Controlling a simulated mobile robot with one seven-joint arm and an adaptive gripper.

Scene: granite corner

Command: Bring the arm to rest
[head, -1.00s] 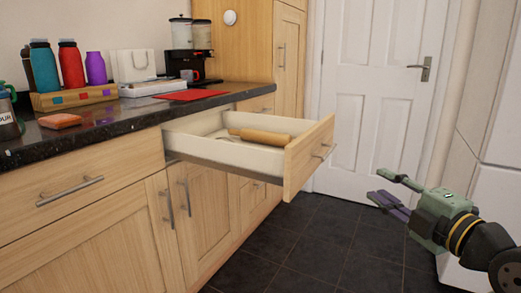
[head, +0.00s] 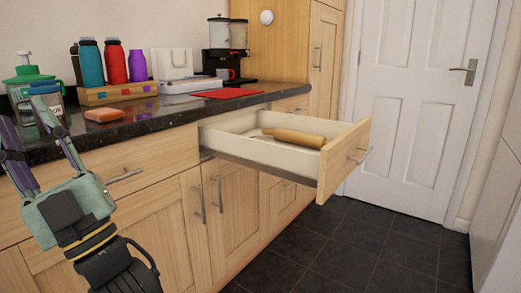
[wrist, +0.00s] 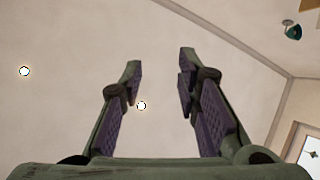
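My gripper (head: 30,145) is at the left of the head view, in front of the counter and left of the open drawer. Its green and purple fingers point upward and stand apart with nothing between them. In the wrist view my gripper (wrist: 160,85) is also open and empty, with the ceiling behind it.
A drawer (head: 345,165) stands pulled out, with a rolling pin (head: 295,137) inside. The dark counter (head: 165,120) holds several bottles, an orange item (head: 106,115), a red mat (head: 227,93) and a coffee maker (head: 225,60). The tiled floor (head: 350,245) is clear right of the drawer.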

